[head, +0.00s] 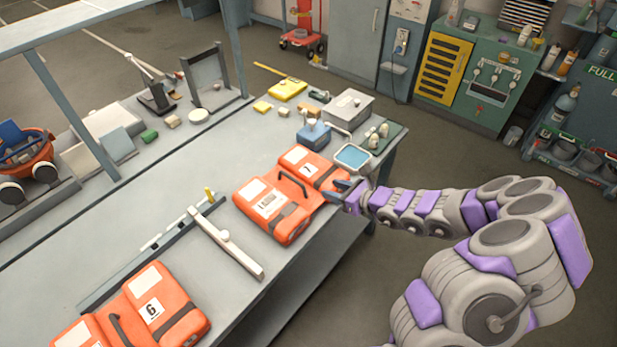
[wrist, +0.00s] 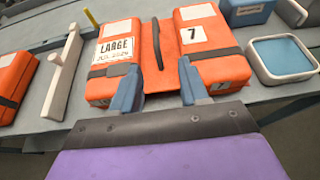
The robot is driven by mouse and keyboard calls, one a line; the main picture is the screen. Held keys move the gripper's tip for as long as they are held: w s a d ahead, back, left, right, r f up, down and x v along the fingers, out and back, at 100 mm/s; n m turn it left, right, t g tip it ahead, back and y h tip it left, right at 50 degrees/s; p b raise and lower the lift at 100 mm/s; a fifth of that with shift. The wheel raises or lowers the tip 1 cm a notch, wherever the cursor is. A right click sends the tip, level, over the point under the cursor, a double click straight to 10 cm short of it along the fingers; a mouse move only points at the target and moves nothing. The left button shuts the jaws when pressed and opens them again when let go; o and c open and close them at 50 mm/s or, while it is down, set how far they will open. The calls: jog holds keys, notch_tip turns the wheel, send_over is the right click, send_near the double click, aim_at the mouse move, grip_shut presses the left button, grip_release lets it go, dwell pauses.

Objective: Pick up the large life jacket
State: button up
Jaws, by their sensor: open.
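The large life jacket (head: 268,203) is orange with dark straps, a dark carry handle and the number 7. It lies flat on the grey workbench, and its LARGE label is readable in the wrist view (wrist: 114,48). My gripper (head: 343,192) is at the jacket's near right edge in the head view. In the wrist view my gripper (wrist: 158,88) is open, its two blue-grey fingers overlapping the jacket's near edge with orange fabric showing between them. The handle is beyond the fingertips. Whether the fingers touch the jacket cannot be told.
Another orange jacket, numbered 6 (head: 152,309), lies nearer on the grey workbench (head: 210,275). A pale bar divider (head: 226,240) stands between the jackets. A blue-topped tray (head: 352,157) and a grey box (head: 348,106) sit behind. Open floor lies right of the bench.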

send_near(292, 178)
jog(key=x, duration=0.1)
jog(key=b+x, duration=0.1)
jog(key=x, duration=0.1)
jog(key=b+x, duration=0.1)
jog(key=x, duration=0.1)
jog(key=shift+w+d+f, duration=0.15)
jog(key=shift+d+f, duration=0.15)
jog(key=shift+w+a, duration=0.1)
jog(key=shift+a, duration=0.3)
jog(key=b+x, duration=0.1)
jog(key=x, duration=0.3)
jog(key=shift+a+f, duration=0.1)
jog(key=shift+f, duration=0.15)
jog(key=shift+w+a+b, duration=0.15)
jog(key=shift+w+b, duration=0.15)
jog(key=shift+a, duration=0.1)
jog(key=shift+c, duration=0.3)
jog(key=shift+a, duration=0.1)
jog(key=c, duration=0.3)
grip_shut()
